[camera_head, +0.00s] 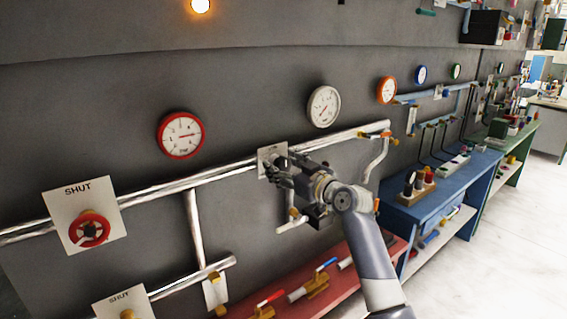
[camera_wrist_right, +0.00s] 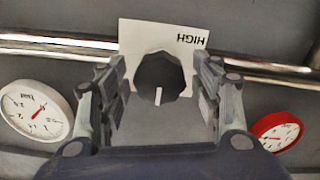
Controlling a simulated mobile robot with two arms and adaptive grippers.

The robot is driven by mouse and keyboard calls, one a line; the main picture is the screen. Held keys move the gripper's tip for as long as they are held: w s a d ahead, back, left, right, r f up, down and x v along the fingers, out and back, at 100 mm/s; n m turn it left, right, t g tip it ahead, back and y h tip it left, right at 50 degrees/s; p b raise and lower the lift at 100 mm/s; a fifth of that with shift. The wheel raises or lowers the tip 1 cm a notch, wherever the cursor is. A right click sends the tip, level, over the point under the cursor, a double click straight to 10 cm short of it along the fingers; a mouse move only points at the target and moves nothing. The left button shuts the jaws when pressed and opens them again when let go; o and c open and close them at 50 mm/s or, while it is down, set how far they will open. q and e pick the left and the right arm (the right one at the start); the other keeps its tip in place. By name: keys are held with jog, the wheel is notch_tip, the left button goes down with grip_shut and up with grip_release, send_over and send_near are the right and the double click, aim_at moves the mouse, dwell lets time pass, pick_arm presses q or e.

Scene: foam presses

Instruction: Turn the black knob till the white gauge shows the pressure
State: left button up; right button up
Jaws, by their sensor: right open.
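The black knob (camera_wrist_right: 160,78) sits on a white plate (camera_wrist_right: 185,35) marked HIGH, which reads upside down in the right wrist view. Its white pointer mark points down in that view. My right gripper (camera_wrist_right: 160,92) is open, with one finger on each side of the knob and a visible gap to it on both sides. In the head view my right gripper (camera_head: 275,170) is at the wall and mostly hides the knob. The white gauge (camera_head: 323,106) hangs above and to the right of it; it also shows in the right wrist view (camera_wrist_right: 37,112). My left gripper is out of view.
A silver pipe (camera_head: 235,168) runs along the wall behind the plate. A red-rimmed gauge (camera_head: 180,135) and a red knob (camera_head: 90,230) on a SHUT plate are to the left. Below is a red bench (camera_head: 335,285) with valves; a blue bench (camera_head: 430,203) stands right.

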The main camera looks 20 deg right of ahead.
jog(key=c, duration=1.1)
jog(key=shift+o, duration=0.2)
